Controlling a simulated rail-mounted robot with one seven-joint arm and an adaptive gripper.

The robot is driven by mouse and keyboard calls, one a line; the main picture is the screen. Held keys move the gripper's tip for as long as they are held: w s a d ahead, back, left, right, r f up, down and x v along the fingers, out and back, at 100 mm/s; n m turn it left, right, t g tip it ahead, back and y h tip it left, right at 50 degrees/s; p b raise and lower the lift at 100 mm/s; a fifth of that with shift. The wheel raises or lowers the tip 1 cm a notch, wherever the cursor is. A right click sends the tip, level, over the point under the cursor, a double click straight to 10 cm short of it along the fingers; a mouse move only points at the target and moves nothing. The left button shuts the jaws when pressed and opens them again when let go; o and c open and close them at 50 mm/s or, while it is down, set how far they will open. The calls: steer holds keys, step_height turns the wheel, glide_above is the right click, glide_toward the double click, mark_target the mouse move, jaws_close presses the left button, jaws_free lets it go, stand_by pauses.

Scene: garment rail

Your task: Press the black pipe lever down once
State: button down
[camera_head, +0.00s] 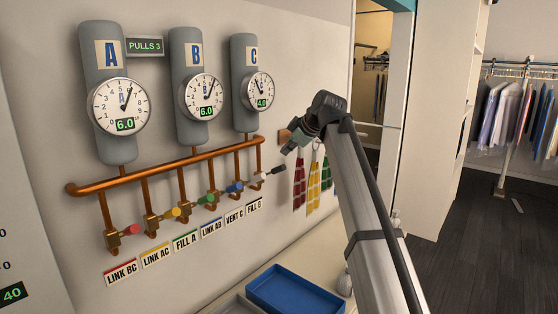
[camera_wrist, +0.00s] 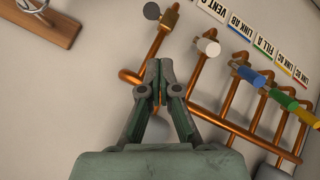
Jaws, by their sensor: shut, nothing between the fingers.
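The black pipe lever (camera_head: 279,170) sticks out to the right from the last valve in the row, above the FILL B label (camera_head: 254,206). In the wrist view the black lever (camera_wrist: 152,11) shows as a dark round end at the top, beside its brass valve. My gripper (camera_head: 288,150) is just above the lever in the head view, apart from it as far as I can tell. In the wrist view my gripper (camera_wrist: 159,64) has its fingertips together and empty, below the black lever in the picture and left of the white lever (camera_wrist: 209,47).
White, blue (camera_head: 236,187), green (camera_head: 208,199), yellow (camera_head: 174,212) and red (camera_head: 131,230) levers line up leftward under a copper pipe (camera_head: 165,171). Gauges above read A 6.0, B 6.0 and C 4.0; a display (camera_head: 145,46) reads PULLS 3. A blue tray (camera_head: 295,290) lies below.

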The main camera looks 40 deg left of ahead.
steer(key=r, duration=0.2)
steer(key=s+r, duration=0.1)
steer(key=shift+a+n, duration=0.3)
steer(key=shift+a, duration=0.1)
steer(key=p, duration=0.4)
glide_above(274, 171)
steer(key=s, duration=0.3)
step_height(274, 171, down, 6)
steer(key=f, duration=0.1)
steer(key=shift+w+d+f+p, duration=0.9)
steer(key=shift+w+d+f, duration=0.05)
steer(key=shift+w+f, duration=0.3)
steer(key=shift+f, duration=0.1)
